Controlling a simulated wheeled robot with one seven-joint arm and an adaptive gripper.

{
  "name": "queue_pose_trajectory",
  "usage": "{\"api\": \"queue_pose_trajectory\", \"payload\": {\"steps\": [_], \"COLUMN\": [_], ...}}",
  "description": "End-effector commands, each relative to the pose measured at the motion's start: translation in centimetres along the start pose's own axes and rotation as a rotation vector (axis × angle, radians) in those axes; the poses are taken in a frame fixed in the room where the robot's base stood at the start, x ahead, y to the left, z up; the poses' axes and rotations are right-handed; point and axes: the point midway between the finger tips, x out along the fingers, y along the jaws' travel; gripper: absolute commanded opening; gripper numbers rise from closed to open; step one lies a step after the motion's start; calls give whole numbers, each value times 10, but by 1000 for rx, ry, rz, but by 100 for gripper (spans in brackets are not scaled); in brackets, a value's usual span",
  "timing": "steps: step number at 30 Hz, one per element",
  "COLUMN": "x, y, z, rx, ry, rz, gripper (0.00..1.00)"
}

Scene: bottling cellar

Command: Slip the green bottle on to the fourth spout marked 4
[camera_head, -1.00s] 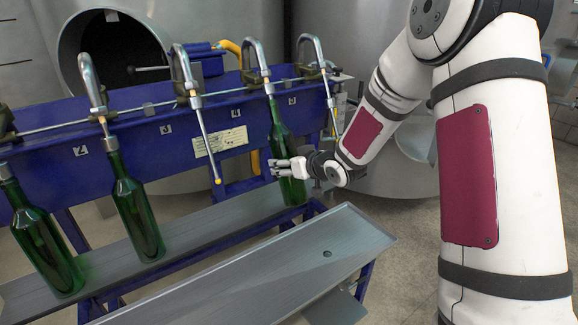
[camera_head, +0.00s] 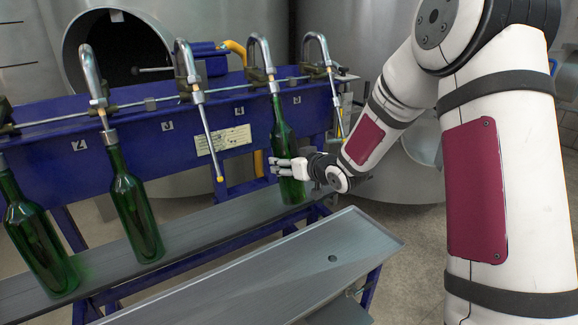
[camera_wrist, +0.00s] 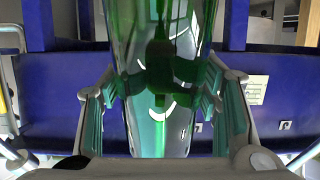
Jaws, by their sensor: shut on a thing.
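The green bottle (camera_head: 284,140) stands nearly upright at the fourth spout (camera_head: 262,58), just right of the 4 label (camera_head: 239,112). Its mouth is up at the spout's fitting, and the spout's tube appears to be inside the neck. Its base is at the grey shelf (camera_head: 225,212); I cannot tell whether it touches. My gripper (camera_head: 285,167) is shut around the bottle's body from the right. In the wrist view the green glass (camera_wrist: 160,85) fills the space between the fingers. The bottle's mouth is outside the wrist view.
The third spout's bare tube (camera_head: 209,145) and the fifth spout's tube (camera_head: 335,100) flank the held bottle. A grey tray (camera_head: 270,272) in front is empty.

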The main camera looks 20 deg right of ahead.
Motion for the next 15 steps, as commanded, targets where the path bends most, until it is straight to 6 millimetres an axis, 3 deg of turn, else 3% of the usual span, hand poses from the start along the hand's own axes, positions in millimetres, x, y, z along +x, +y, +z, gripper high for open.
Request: {"api": "queue_pose_trajectory", "payload": {"steps": [15], "x": [14], "y": [0], "z": [3], "rx": [0], "ry": [60], "rz": [1], "gripper": [11]}}
